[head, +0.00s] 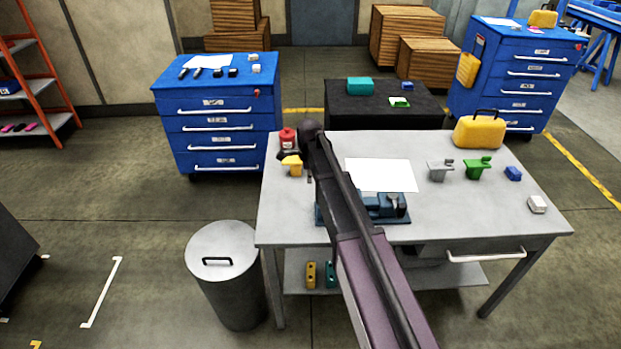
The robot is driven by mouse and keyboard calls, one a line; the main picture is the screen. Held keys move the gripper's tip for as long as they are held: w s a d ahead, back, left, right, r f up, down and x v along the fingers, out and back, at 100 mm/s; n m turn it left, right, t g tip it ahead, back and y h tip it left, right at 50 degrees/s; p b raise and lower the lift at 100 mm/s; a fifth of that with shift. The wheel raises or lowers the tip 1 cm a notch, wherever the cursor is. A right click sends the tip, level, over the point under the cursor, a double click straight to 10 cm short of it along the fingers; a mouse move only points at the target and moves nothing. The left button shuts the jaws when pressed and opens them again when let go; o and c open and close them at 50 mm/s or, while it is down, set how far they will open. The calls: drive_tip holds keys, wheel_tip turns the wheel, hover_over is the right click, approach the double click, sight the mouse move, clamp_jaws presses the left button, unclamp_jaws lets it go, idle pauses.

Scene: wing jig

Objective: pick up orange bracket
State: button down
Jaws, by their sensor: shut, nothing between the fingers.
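The orange bracket (294,168) is a small yellow-orange piece at the back left of the grey worktable (280,225). Its upper part is partly covered by dark parts at the end of my arm. My gripper (285,156) is small and dark here, at or just above the bracket; I cannot tell whether they touch. It is shut with nothing held. My arm crosses the table from the lower right and hides part of its middle.
A red container (287,138) stands just behind the bracket. A blue vise-like fixture (388,207), white sheet (382,175), grey bracket (438,170), green bracket (478,168), blue block (513,173) and yellow case (479,132) are also on the table. A bin (226,260) stands left.

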drive_tip(key=shift+r+p, duration=1.3)
drive_tip(key=shift+r, duration=0.3)
drive_tip(key=shift+s, duration=0.1)
drive_tip(key=s+d+n, duration=0.3)
drive_tip(key=s+n, duration=0.3)
drive_tip(key=s, duration=0.2)
drive_tip(key=s+d+n, duration=0.4)
drive_tip(key=s+n, duration=0.2)
drive_tip(key=s, duration=0.3)
drive_tip(key=s+d+n, duration=0.3)
drive_tip(key=s+n, duration=0.3)
drive_tip(key=s, duration=0.3)
drive_tip(key=shift+s+d+n, duration=0.15)
drive_tip(key=shift+d+n, duration=0.15)
drive_tip(key=c, duration=0.6)
unclamp_jaws()
drive_tip(key=shift+d, duration=0.1)
